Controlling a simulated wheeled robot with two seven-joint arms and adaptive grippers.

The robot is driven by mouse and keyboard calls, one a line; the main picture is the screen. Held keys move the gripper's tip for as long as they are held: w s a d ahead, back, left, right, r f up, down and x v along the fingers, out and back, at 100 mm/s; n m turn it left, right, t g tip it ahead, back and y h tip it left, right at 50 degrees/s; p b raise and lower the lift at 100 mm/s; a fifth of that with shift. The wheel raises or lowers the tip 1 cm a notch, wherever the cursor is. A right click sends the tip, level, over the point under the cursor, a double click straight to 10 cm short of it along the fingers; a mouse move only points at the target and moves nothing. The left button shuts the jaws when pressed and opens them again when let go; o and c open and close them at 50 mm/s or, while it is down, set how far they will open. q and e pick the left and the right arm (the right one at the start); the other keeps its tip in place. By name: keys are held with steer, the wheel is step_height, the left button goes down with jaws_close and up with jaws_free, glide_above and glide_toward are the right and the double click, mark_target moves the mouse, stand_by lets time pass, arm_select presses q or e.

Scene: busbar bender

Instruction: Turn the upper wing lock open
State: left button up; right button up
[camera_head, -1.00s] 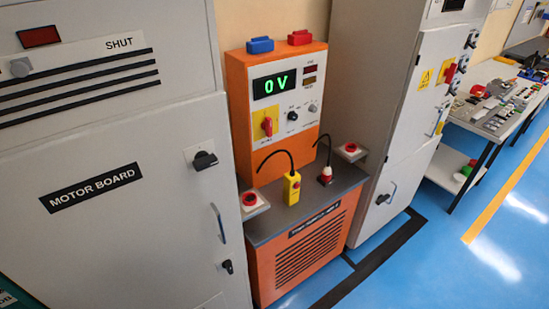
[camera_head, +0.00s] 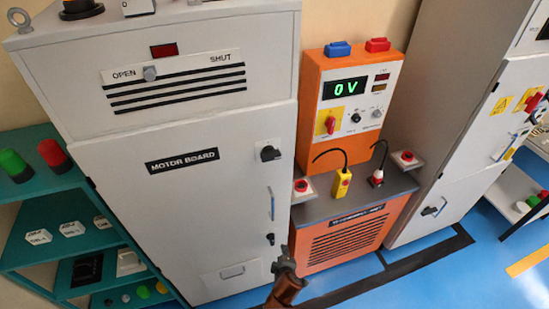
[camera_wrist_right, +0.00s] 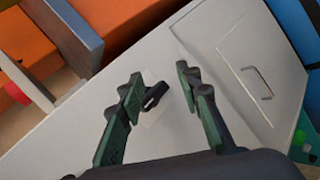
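The grey motor board cabinet (camera_head: 187,215) has an upper black wing-shaped lock (camera_head: 270,153) on a pale plate, high on the door's right side. My right gripper (camera_head: 284,264) is low in front of the cabinet's right edge, well below the upper lock. In the right wrist view its two green-black fingers (camera_wrist_right: 160,88) are apart and empty. A black wing lock (camera_wrist_right: 154,97) shows between them, beside the left finger; it appears to be the lower one. My left gripper is out of view.
An orange test unit (camera_head: 345,235) with cables and red buttons stands right of the cabinet. A teal shelf (camera_head: 60,245) with coloured parts is on the left. A lower panel with a handle (camera_head: 232,272) is on the cabinet. Blue floor lies in front.

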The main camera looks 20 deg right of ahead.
step_height(320, 180, up, 30)
steer(key=w+a+t+h+p, duration=0.2)
steer(key=w+t+p, duration=0.1)
steer(key=t+p, duration=0.1)
steer(key=n+t+h+p, duration=0.2)
steer(key=t, duration=0.1)
glide_toward(273, 159)
steer(key=w, duration=0.3)
steer(key=p+x, duration=0.1)
steer(key=x, duration=0.2)
steer(key=d+p+x, duration=0.1)
steer(key=x, duration=0.3)
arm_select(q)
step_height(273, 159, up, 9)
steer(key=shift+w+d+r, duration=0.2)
arm_select(e)
steer(key=shift+s, duration=0.1)
steer(key=shift+c, duration=0.7)
jaws_close()
